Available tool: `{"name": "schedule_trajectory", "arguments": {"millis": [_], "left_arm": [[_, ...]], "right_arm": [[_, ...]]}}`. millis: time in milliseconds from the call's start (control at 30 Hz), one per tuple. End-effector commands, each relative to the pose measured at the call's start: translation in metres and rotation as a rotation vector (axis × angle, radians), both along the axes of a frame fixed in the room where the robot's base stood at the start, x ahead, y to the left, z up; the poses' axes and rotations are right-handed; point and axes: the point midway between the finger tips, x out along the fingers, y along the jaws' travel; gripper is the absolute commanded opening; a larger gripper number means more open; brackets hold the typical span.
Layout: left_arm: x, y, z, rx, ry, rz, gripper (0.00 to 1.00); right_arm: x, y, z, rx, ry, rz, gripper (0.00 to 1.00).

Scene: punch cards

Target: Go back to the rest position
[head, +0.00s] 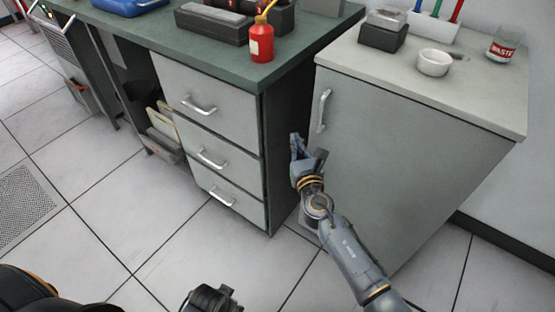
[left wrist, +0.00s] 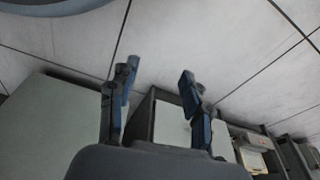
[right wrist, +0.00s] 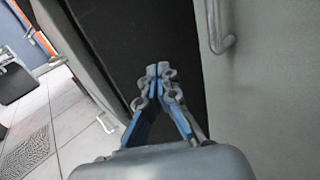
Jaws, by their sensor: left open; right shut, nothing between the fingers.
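My right gripper (head: 297,147) is in front of the narrow gap between the drawer unit and the grey cabinet, left of the cabinet's door handle. In the right wrist view its fingers (right wrist: 160,72) are shut with nothing between them. The dark side panel and the cabinet handle (right wrist: 222,42) show close by. My left gripper (left wrist: 157,85) is open and empty in the left wrist view, with floor tiles and furniture beyond it. In the head view a dark part of mine shows at the bottom edge; the left fingers cannot be made out there.
The drawer unit (head: 213,118) with a green top (head: 150,37) stands left of the cabinet (head: 400,140). A red bottle (head: 261,42) stands near the green top's edge. A white bowl (head: 434,62) and a waste jar (head: 503,43) stand on the cabinet. The tiled floor at left (head: 85,190) is clear.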

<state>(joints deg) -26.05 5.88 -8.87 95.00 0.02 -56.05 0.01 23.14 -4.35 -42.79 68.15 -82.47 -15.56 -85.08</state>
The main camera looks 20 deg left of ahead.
Motion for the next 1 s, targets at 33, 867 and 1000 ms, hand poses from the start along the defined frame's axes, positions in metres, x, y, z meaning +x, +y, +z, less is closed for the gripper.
{"name": "schedule_trajectory", "arguments": {"millis": [33,867,1000], "left_arm": [[-0.004,0.000,-0.005,0.001,0.008,-0.001,0.49],[-0.025,0.003,-0.040,0.002,0.027,-0.006,0.49],[-0.025,0.003,-0.040,0.002,0.027,-0.006,0.49]], "right_arm": [[-0.009,0.003,0.000,0.001,0.004,0.001,0.00],[-0.073,-0.005,-0.036,0.171,0.170,-0.089,0.00],[-0.086,-0.068,-0.104,0.526,0.469,-0.304,0.00]]}}
